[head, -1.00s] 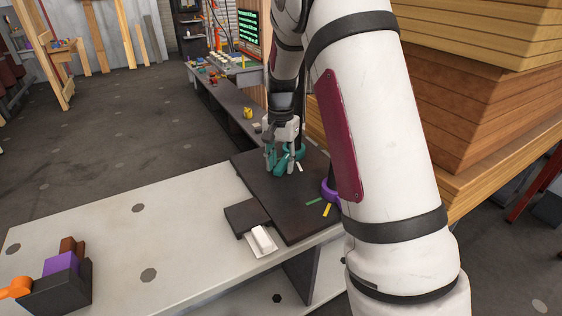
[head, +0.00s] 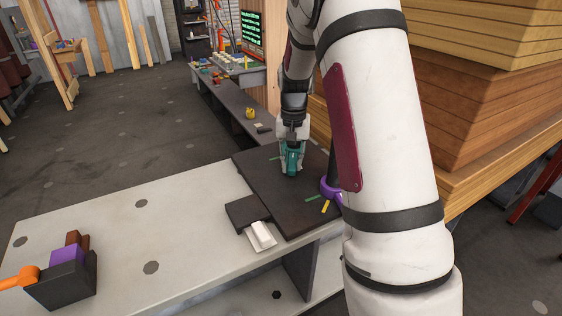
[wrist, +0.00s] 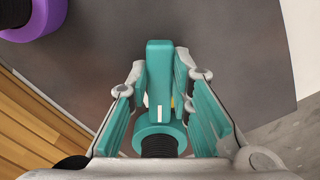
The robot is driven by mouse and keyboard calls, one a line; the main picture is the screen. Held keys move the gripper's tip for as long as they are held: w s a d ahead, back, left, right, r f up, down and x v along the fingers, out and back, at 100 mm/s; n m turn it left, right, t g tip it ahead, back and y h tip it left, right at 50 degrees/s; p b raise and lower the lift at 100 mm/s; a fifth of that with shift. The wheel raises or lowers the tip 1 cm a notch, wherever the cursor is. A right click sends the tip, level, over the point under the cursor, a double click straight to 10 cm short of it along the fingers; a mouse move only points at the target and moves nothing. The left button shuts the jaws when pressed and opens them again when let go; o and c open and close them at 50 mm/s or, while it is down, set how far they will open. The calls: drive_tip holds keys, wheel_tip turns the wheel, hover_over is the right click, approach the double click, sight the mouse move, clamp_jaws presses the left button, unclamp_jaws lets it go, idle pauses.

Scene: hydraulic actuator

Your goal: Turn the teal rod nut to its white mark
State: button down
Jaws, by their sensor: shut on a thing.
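The teal rod nut (wrist: 160,70) has a ring around a black threaded rod (wrist: 158,147) and a long lever pointing up in the wrist view. My gripper (wrist: 164,85) has teal finger pads on both sides of this lever and is shut on it. A short white line shows on the nut near its ring. In the head view my gripper (head: 291,166) is low over the dark plate (head: 265,185) and hides most of the nut. The white mark on the plate is hidden there, so I cannot tell how the lever lines up with it.
A purple ring part (head: 330,188) stands on the plate at right, near green (head: 314,198) and yellow (head: 326,206) strips. A dark block with a white piece (head: 261,236) sits at the plate's front edge. The pale bench left of the plate is mostly clear.

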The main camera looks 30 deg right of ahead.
sight(302, 171)
drive_tip(key=shift+s+d+n, duration=0.4)
drive_tip(key=shift+d+n, duration=0.25)
drive_tip(key=shift+n, duration=0.3)
drive_tip(key=shift+s+d+n, duration=0.35)
drive_tip(key=shift+d+n, duration=0.3)
drive_tip(key=shift+n, duration=0.3)
drive_tip(key=c, duration=1.4)
unclamp_jaws()
drive_tip(key=shift+c, duration=0.2)
drive_tip(key=shift+r, duration=0.1)
wheel_tip(302, 171, up, 12)
